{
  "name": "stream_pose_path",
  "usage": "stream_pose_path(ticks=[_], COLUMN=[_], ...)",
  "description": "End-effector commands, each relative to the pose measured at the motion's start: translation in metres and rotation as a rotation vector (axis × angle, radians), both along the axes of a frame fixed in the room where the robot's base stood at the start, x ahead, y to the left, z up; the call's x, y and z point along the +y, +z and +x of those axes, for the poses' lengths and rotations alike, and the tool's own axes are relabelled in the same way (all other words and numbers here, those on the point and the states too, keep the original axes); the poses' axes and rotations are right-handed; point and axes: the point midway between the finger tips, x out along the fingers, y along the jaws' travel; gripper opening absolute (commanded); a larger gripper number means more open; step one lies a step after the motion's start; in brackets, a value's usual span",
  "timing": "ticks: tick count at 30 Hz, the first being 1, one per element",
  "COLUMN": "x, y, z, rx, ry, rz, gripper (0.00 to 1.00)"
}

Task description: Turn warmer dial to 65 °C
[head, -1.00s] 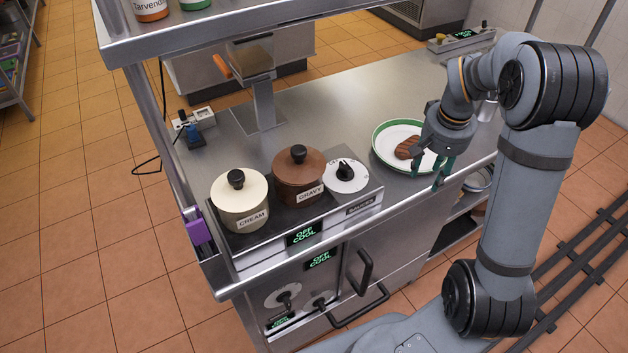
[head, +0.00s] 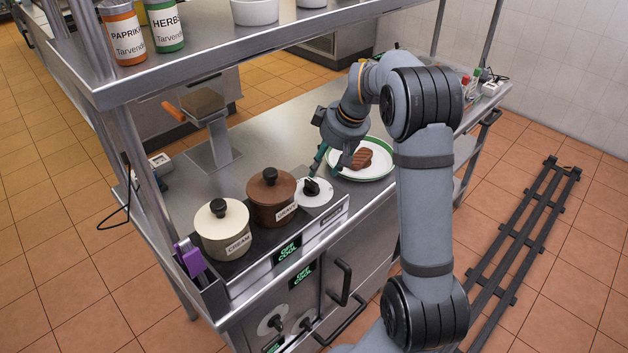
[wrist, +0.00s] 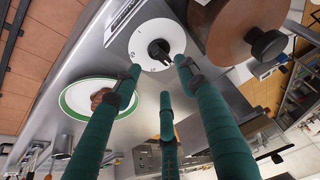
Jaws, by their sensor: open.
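The warmer dial (head: 318,193) is a white disc with a black knob, at the right end of the warmer top beside the brown pot. It shows in the wrist view (wrist: 143,57) between and beyond my fingertips, with markings on its rim too small to read. My gripper (head: 325,170) is open and empty just above the dial; its green fingers also show in the wrist view (wrist: 158,74). I cannot tell whether a fingertip touches the knob. The warmer display (head: 287,248) reads OFF COOL in green.
A brown GRAVY pot (head: 270,198) stands close left of the dial, with a cream CREAM pot (head: 222,232) further left. A green-rimmed plate (head: 378,174) with meat lies right of the dial. A second OFF COOL display (head: 302,275) and lower knobs (head: 270,322) are on the front.

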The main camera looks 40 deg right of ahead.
Motion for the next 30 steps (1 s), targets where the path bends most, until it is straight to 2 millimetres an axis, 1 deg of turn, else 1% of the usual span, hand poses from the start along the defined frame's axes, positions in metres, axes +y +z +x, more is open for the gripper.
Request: stream_pose_path(ticks=[3,9,12,15,20,26,30], x=[0.001,0.002,0.003,0.003,0.003,0.003,0.003], y=[-0.021,-0.054,-0.067,-0.075,-0.08,-0.08,-0.08], z=[0.007,0.021,0.026,0.03,0.032,0.032,0.032], rx=[0.007,0.005,0.004,0.003,0.001,0.001,0.001], ry=[-0.002,-0.003,-0.004,-0.004,-0.004,-0.005,-0.005], rz=[0.005,0.004,0.003,0.003,0.001,0.002,0.002], gripper=[0.42,0.42,0.42,0.42,0.42,0.42,0.33])
